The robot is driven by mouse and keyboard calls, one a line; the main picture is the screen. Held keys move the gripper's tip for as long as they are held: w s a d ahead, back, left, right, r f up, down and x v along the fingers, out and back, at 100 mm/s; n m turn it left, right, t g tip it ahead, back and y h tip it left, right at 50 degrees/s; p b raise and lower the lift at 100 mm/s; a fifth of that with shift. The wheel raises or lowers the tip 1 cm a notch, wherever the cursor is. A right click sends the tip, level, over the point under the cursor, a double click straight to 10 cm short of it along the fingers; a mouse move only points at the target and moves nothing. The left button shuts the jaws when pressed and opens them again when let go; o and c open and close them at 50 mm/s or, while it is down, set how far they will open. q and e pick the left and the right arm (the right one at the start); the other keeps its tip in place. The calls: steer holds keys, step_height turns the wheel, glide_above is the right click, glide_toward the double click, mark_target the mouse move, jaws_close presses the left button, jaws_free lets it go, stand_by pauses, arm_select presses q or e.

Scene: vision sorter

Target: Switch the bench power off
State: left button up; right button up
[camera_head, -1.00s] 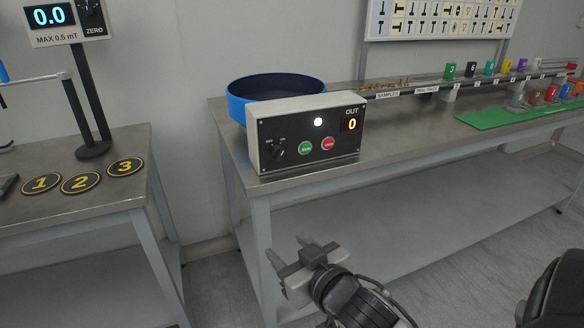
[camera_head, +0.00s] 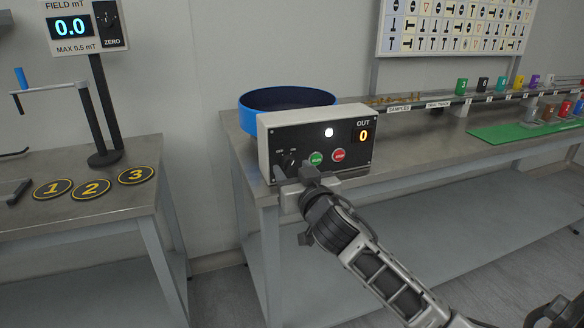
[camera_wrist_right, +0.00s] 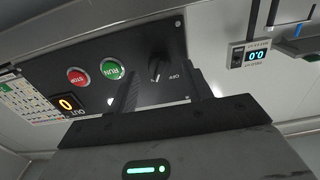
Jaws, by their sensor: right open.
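The control box (camera_head: 262,135) has a black front panel with a small dark rotary knob (camera_head: 291,161) at its left, marked OFF and ON. It also has a green RUN button (camera_head: 316,159), a red STOP button (camera_head: 339,155), a lit white lamp (camera_head: 329,132) and an OUT display (camera_head: 363,135) reading 0. My right gripper (camera_head: 294,174) is open and empty, just in front of the knob. In the right wrist view the knob (camera_wrist_right: 155,71) shows between the two fingers, apart from them. Its exact pointer direction is hard to tell.
A blue round bin (camera_head: 250,117) stands behind the box. A left table (camera_head: 120,200) holds numbered discs (camera_head: 91,188) and a field meter stand (camera_head: 103,158). A green mat (camera_head: 500,133) and colored cups lie to the right.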

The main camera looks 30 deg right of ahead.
steer(key=shift+x, duration=0.85)
steer(key=c, duration=1)
